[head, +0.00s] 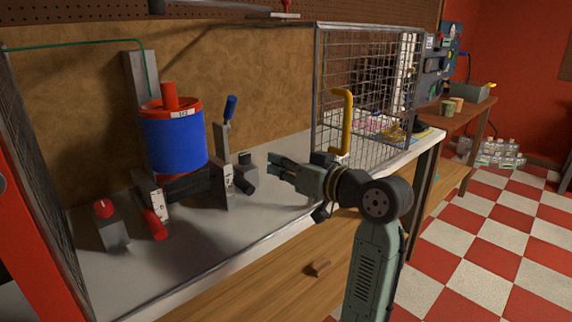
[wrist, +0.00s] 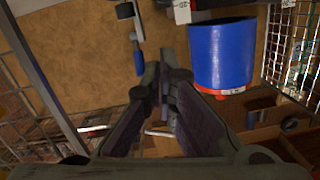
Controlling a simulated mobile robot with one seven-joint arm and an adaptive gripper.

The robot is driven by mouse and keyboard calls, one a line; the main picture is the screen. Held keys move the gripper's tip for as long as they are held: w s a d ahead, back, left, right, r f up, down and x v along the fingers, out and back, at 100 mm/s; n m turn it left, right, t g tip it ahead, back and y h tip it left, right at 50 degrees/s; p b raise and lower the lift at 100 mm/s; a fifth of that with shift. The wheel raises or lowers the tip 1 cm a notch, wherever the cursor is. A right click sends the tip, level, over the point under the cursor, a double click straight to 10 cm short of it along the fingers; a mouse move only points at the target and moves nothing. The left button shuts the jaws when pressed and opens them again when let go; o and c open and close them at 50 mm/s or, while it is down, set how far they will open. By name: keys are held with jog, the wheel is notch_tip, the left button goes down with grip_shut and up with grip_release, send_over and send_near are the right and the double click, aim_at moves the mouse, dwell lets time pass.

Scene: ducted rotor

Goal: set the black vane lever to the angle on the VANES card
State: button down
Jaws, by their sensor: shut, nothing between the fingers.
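My gripper (head: 275,166) is shut and empty. It is above the bench, to the right of the blue drum (head: 174,140) and the blue-handled lever (head: 230,108), apart from both. In the wrist view my gripper (wrist: 163,82) has its fingertips together, between the blue handle (wrist: 138,62) and the blue drum (wrist: 222,55). A black knob-ended part (head: 243,183) sits low beside the upright under the blue handle, just left of my fingertips. I cannot tell for sure whether it is the black vane lever. Small white cards (head: 157,204) show on the rig, but their writing is too small to read.
A grey box with a red knob (head: 104,209) and a red cylinder (head: 154,225) stand at the left front. A wire mesh guard (head: 365,95) with a yellow handle (head: 347,120) rises to the right. The grey bench top is clear at the front.

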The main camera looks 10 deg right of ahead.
aim_at(240, 182)
jog(key=w+a+f+p, duration=0.2)
jog(key=w+a+f, duration=0.2)
jog(key=shift+w+a+f, duration=0.15)
jog(key=shift+f, duration=0.05)
dwell(0.4)
jog(key=shift+a+f+b, duration=0.1)
jog(key=shift+f+b, duration=0.45)
jog(key=shift+b, duration=0.25)
jog(key=shift+r, duration=0.15)
